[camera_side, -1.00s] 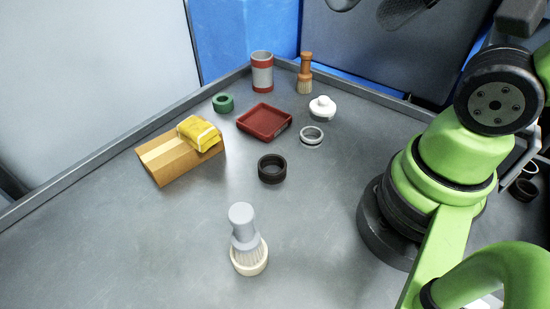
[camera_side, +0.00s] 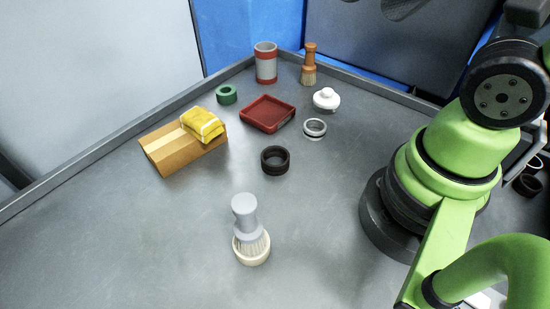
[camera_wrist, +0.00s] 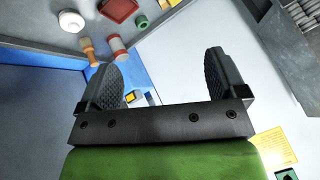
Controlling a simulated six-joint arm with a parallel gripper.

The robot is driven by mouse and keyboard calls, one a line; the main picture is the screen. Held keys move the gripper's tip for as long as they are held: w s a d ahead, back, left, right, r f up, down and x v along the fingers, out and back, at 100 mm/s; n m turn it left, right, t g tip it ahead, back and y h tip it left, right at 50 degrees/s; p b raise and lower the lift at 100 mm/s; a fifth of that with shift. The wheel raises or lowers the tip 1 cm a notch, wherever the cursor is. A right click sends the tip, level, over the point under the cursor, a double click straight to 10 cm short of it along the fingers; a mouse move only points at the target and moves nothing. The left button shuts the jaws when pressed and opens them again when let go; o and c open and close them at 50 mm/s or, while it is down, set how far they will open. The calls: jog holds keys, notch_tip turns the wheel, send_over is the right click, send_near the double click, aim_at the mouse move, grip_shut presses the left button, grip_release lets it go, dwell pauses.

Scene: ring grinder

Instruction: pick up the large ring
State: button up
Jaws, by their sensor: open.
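A thick black ring (camera_side: 275,160) lies flat near the middle of the grey table in the side view and looks the largest of the rings. A silver ring (camera_side: 315,128) lies behind it to the right, and a small green ring (camera_side: 227,94) lies at the back left. My gripper (camera_wrist: 160,73) is open and empty in the wrist view, its two dark ribbed fingers wide apart. It is away from the rings. The green ring also shows in the wrist view (camera_wrist: 142,21); the black ring does not.
A red tray (camera_side: 268,114), a white knobbed piece (camera_side: 326,98), a red-banded can (camera_side: 265,63) and a wooden brush (camera_side: 310,65) stand towards the back. A wooden block (camera_side: 180,150) carries a yellow cloth (camera_side: 203,124). A grey-handled brush (camera_side: 249,230) stands in front. The front left is clear.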

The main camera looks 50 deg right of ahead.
jog(key=shift+w, duration=0.1)
jog(key=n+g+h, duration=0.2)
jog(key=n+g, duration=0.1)
jog(key=g, duration=0.4)
send_over(275, 157)
jog(key=s+a, duration=0.1)
notch_tip(275, 157, down, 18)
jog(key=f, duration=0.7)
jog(key=shift+a, duration=0.35)
jog(key=shift+s+f, duration=0.15)
jog(key=shift+f, duration=1.4)
jog(key=shift+s+f, duration=0.1)
jog(key=shift+f, duration=1.4)
jog(key=c, duration=1.1)
